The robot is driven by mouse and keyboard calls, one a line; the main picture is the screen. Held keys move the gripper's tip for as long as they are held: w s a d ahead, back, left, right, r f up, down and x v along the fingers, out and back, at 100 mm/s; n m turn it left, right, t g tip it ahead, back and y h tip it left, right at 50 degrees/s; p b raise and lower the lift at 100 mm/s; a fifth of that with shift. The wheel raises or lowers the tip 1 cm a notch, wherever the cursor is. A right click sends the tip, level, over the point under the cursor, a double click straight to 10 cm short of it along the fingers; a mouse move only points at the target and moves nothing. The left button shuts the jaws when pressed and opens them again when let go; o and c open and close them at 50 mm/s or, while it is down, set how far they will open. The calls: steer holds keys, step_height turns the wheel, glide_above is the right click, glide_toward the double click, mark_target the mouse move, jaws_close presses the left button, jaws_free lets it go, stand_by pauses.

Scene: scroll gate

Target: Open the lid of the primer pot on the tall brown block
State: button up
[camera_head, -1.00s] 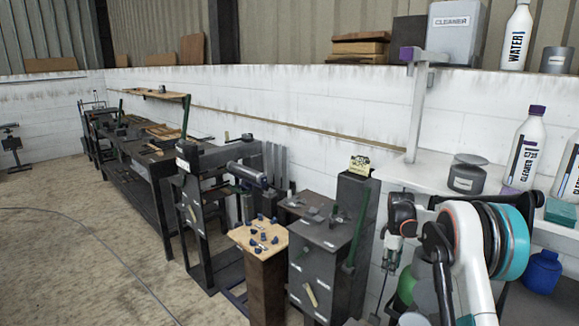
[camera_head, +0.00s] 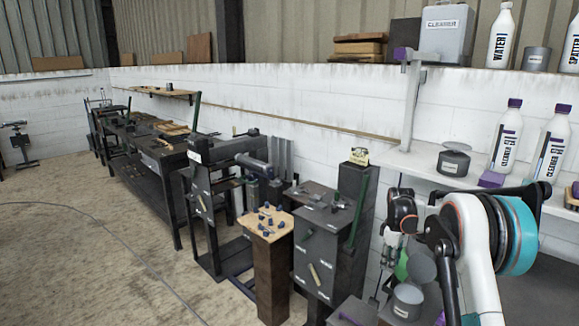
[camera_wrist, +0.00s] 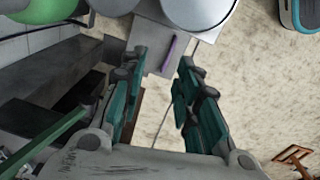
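A small grey pot with a pale label (camera_head: 407,302) stands low at the bottom right of the head view. A grey disc (camera_head: 422,268) shows just above and behind it, seemingly a raised lid; whether they are joined is unclear. I cannot read the label to confirm it as the primer pot. My gripper (camera_wrist: 162,65) is open and empty in the wrist view. Two round grey shapes, one of them paler (camera_wrist: 198,8), lie beyond its fingertips at the top edge.
A dark grey cabinet (camera_head: 320,255) stands beside the brown block. A grey slab with a purple bar (camera_wrist: 168,55) shows beyond my fingers. The white shelf (camera_head: 405,160) holds another grey pot (camera_head: 453,160) and white bottles. Open concrete floor (camera_head: 80,260) lies left.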

steer(key=s+a+r+m+t, duration=0.2)
steer(key=s+a+r, duration=0.2)
steer(key=s+r, duration=0.6)
steer(key=s+a+r+m+t, duration=0.1)
steer(key=s+a+r+m, duration=0.3)
steer(key=s+r, duration=0.6)
steer(key=s+a+r+m+t, duration=0.1)
steer(key=s+a+r, duration=0.1)
steer(key=s, duration=0.5)
steer(key=s+a+r+m+t, duration=0.1)
steer(key=s+a+r, duration=0.2)
steer(key=s, duration=0.4)
steer(key=s+a+f+m+t, duration=0.1)
steer(key=s+f, duration=0.4)
steer(key=s, duration=0.7)
steer(key=shift+a+f+m+t, duration=0.15)
steer(key=shift+a+m+t, duration=0.2)
steer(key=shift+m, duration=0.35)
